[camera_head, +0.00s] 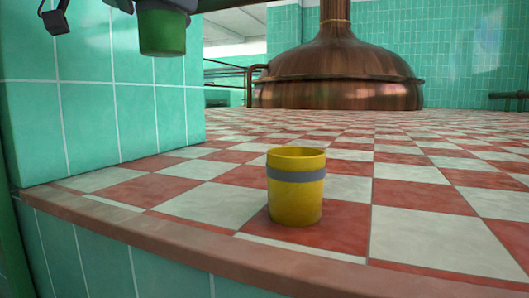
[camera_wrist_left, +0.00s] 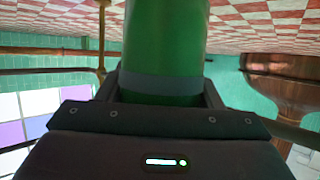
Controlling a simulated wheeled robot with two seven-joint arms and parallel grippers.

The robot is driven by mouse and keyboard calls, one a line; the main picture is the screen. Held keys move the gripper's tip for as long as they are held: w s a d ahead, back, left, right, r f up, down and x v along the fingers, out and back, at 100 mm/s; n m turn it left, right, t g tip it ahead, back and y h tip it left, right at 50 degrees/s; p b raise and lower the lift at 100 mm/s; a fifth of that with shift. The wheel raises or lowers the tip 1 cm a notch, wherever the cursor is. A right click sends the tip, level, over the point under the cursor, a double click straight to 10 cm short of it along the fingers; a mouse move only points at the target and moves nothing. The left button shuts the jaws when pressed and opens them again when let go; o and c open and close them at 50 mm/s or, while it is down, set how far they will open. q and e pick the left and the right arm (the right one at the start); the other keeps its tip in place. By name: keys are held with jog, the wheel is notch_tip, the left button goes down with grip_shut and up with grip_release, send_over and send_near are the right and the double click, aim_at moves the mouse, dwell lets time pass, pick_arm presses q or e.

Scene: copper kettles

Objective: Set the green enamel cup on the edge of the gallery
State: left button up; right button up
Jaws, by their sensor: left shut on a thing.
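The green enamel cup (camera_head: 162,33) hangs in the air at the top left of the head view, in front of the tiled pillar. My left gripper (camera_head: 165,6) is shut on it, partly cut off by the top edge. In the left wrist view the green cup (camera_wrist_left: 165,40) fills the upper middle, with a grey band by the dark gripper fingers (camera_wrist_left: 160,88). The gallery edge (camera_head: 240,262) is a reddish border along the checkered floor, below and to the right of the cup.
A yellow cup (camera_head: 296,190) with a grey band stands upright on the checkered floor (camera_head: 420,205) near the edge. A green tiled pillar (camera_head: 90,90) rises at the left. A large copper kettle (camera_head: 335,75) stands behind. Floor on both sides of the yellow cup is clear.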

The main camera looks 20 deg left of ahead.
aim_at(181, 33)
pick_arm(q)
jog(key=shift+s+f, duration=0.55)
jog(key=shift+s, duration=0.35)
notch_tip(181, 33, down, 2)
jog(key=shift+b, duration=0.4)
jog(key=f, duration=0.5)
jog(key=w+f+p, duration=0.1)
jog(key=f, duration=1)
jog(key=shift+w+f, duration=0.15)
jog(key=shift+f, duration=0.3)
jog(key=shift+a, duration=0.1)
jog(key=o, duration=1)
jog(key=shift+f, duration=0.1)
pick_arm(e)
jog(key=shift+s+a+r, duration=0.1)
jog(key=shift+s+r, duration=0.1)
jog(key=shift+s, duration=0.75)
